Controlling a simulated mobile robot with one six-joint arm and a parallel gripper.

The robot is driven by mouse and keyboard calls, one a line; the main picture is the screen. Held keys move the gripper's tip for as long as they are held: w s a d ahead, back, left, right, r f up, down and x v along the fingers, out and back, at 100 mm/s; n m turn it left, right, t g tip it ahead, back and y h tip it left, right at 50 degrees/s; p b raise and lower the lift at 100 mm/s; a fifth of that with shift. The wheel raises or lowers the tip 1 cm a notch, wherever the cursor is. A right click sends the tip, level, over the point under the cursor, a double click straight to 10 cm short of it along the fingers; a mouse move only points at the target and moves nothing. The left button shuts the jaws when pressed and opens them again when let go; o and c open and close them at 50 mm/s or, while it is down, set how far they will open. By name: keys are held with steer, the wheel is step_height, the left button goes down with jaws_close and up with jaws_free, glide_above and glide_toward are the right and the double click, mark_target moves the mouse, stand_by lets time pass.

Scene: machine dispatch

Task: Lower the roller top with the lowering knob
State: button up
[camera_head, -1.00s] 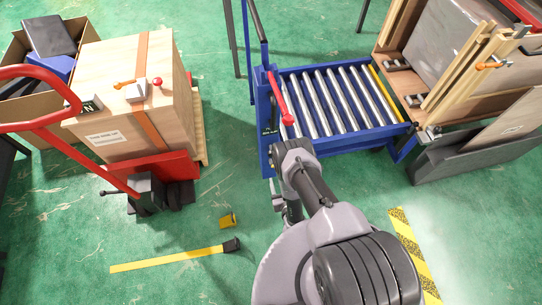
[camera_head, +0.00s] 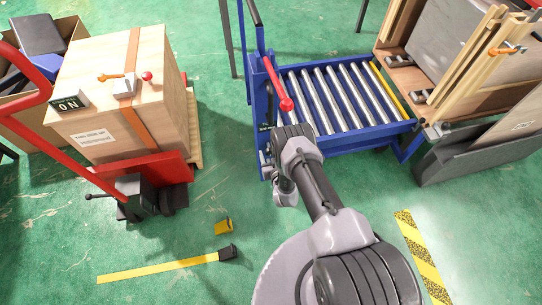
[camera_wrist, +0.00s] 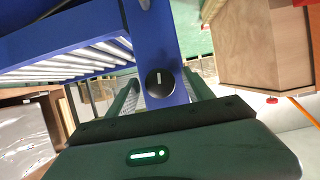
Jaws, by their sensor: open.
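The roller top (camera_head: 345,98), a row of silver rollers in a blue frame, stands at upper centre in the head view. In the wrist view its blue frame (camera_wrist: 155,45) carries a round black knob (camera_wrist: 160,83) with a pale line mark. My gripper (camera_wrist: 163,92) is open, with a finger on either side of the knob in the picture. Whether the fingers reach around the knob or stop short of it, I cannot tell. In the head view my arm hides the knob, and the gripper's fingertips are not clear beside the blue frame.
A red-handled lever (camera_head: 279,86) sits on the frame's left side. A strapped wooden crate (camera_head: 110,100) on a red pallet truck (camera_head: 135,170) stands left. A crate with a grey panel (camera_head: 455,55) adjoins the rollers at right. Green floor between is mostly free.

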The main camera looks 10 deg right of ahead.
steer(key=c, duration=1.3)
steer(key=shift+n+h, duration=0.4)
steer(key=shift+n, duration=0.1)
jaws_close()
steer(key=o, duration=1.3)
jaws_free()
steer(key=shift+s, duration=0.1)
steer(key=p+v, duration=1)
steer(key=v, duration=0.7)
